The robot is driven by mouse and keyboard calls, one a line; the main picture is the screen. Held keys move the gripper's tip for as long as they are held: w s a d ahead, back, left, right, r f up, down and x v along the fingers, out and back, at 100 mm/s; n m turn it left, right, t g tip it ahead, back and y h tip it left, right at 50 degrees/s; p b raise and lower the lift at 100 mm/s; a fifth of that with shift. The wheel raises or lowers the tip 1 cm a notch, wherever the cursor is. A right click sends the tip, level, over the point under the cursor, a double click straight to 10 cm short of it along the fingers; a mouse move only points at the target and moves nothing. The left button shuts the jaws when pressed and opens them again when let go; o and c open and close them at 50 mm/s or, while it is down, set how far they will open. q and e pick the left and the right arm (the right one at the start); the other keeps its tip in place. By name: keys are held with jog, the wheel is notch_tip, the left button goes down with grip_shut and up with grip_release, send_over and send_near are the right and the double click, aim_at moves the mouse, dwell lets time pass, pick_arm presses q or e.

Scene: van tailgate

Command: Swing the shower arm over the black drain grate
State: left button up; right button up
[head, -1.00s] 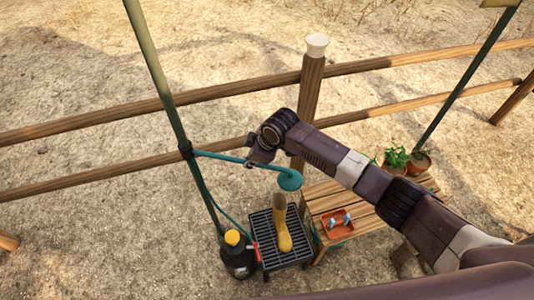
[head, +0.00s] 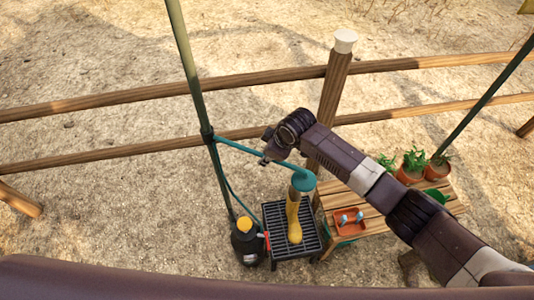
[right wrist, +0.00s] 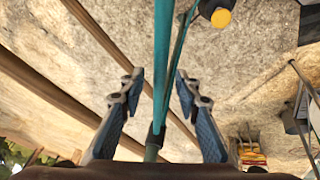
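The teal shower arm (head: 240,147) reaches right from a green pole to its round shower head (head: 304,181). In the head view the shower head overlaps the top of a yellow boot (head: 294,218), which stands on the black drain grate (head: 278,248). How high it hangs above the boot is hard to tell. My right gripper (head: 268,157) is at the middle of the shower arm. In the right wrist view its fingers (right wrist: 160,76) are apart, one on each side of the teal arm (right wrist: 163,50), with gaps showing. My left gripper is not in view.
A black canister with a yellow cap (head: 246,244) stands left of the grate. A wooden bench (head: 385,212) to the right carries an orange tray (head: 346,222) and potted plants (head: 413,166). A wooden fence post (head: 334,90) and rails stand behind.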

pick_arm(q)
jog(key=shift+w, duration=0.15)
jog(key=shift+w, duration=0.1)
pick_arm(e)
jog(key=v, duration=1.2)
jog(key=shift+s+f, duration=0.1)
